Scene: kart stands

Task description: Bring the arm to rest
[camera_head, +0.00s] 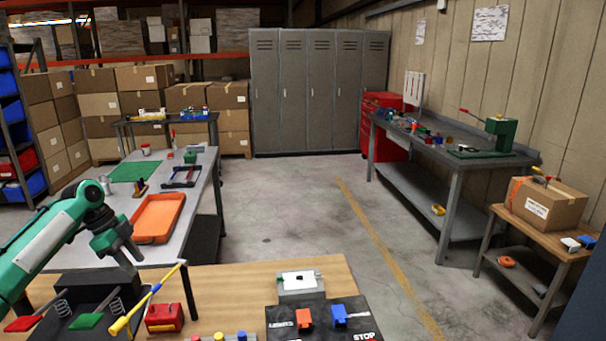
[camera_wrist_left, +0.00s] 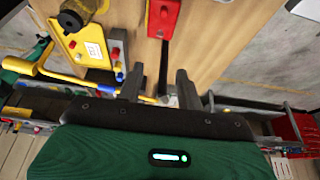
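My left arm, green and white, comes in from the left in the camera_head view. Its dark wrist and left gripper (camera_head: 126,262) hang over the left part of the wooden bench (camera_head: 240,280). In the left wrist view two dark fingers of the left gripper (camera_wrist_left: 160,88) stand apart with nothing held between them. A dark bar joined to a red part (camera_wrist_left: 163,18) lies beyond the gap. My right arm and gripper are not in view.
Near the left arm are a yellow-handled lever (camera_head: 150,298), a green pedal (camera_head: 86,321), a red pedal (camera_head: 23,323) and a red box (camera_head: 164,317). A black switch panel (camera_head: 320,318) is further right. An orange tray (camera_head: 157,217) lies behind. The middle floor is clear.

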